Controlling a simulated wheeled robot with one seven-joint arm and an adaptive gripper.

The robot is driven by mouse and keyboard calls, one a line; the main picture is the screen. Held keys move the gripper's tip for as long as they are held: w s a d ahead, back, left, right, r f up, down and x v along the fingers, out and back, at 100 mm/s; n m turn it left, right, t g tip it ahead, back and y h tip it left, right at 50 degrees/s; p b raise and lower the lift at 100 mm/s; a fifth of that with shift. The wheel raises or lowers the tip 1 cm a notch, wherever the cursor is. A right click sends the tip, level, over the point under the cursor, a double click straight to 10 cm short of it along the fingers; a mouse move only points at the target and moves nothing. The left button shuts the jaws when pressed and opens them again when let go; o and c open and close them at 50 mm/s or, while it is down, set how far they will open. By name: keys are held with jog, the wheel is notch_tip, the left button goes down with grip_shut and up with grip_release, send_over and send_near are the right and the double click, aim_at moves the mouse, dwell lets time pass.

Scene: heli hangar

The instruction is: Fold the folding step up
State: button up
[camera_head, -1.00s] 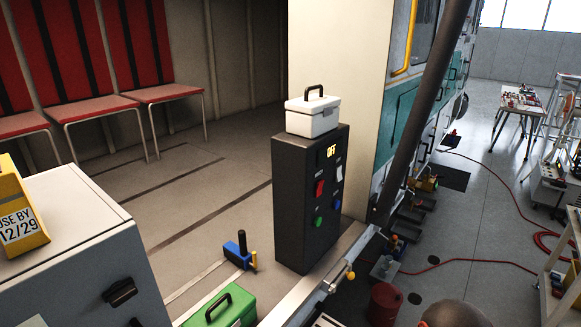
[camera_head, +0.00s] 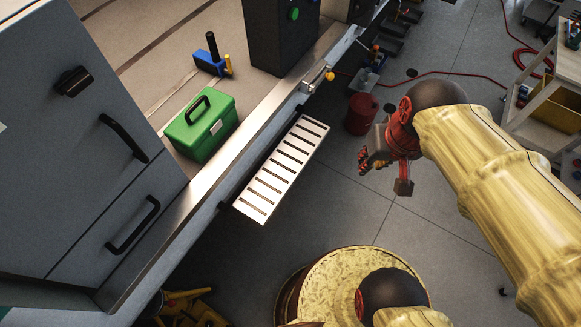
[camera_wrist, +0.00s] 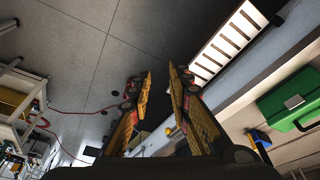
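The folding step (camera_head: 282,170) is a pale metal panel with dark slots. It juts out, folded down, beside the sill of the raised doorway in the head view. It also shows at the top right of the wrist view (camera_wrist: 226,45). My gripper (camera_head: 366,160) is to the right of the step, apart from it, over the floor. In the wrist view my gripper (camera_wrist: 161,80) has its two fingers apart with nothing between them. The step's hinge side is partly hidden by the sill edge.
A green case (camera_head: 200,128) and a blue tool (camera_head: 209,63) lie on the raised floor by the sill (camera_head: 232,138). A grey cabinet (camera_head: 85,130) stands left. A red canister (camera_head: 361,115) is on the floor. A yellow-knobbed latch (camera_head: 329,76) sits near the step's far end.

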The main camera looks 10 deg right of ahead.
aim_at(291, 174)
jog(key=w+a+f+m+g+y+b, duration=0.1)
jog(key=a+f+m+g+y, duration=0.35)
jog(key=f, duration=0.85)
jog(key=w+a+f+m+g+y+b, duration=0.1)
jog(key=f+m+y, duration=0.4)
jog(key=f+m, duration=0.5)
jog(key=w+a+f+m+g+y+b, duration=0.1)
jog(key=w+a+f+m+g+y, duration=0.2)
jog(key=f, duration=1.2)
jog(key=w+a+f+m+t+y, duration=0.2)
jog(key=w+f+m+t+y, duration=0.35)
jog(key=m, duration=0.55)
jog(key=w+d+r+m+t+y, duration=0.2)
jog(key=w+m+t, duration=0.3)
jog(key=w+m, duration=0.3)
jog(key=shift+m, duration=0.25)
jog(key=shift+s+b+x, duration=0.2)
jog(key=shift+b+x, duration=0.15)
jog(key=shift+x, duration=1.6)
jog(key=shift+s+b+x, duration=0.2)
jog(key=shift+b+x, duration=0.15)
jog(key=shift+x, duration=1.55)
jog(key=shift+a, duration=0.1)
jog(key=shift+c, duration=0.8)
grip_shut()
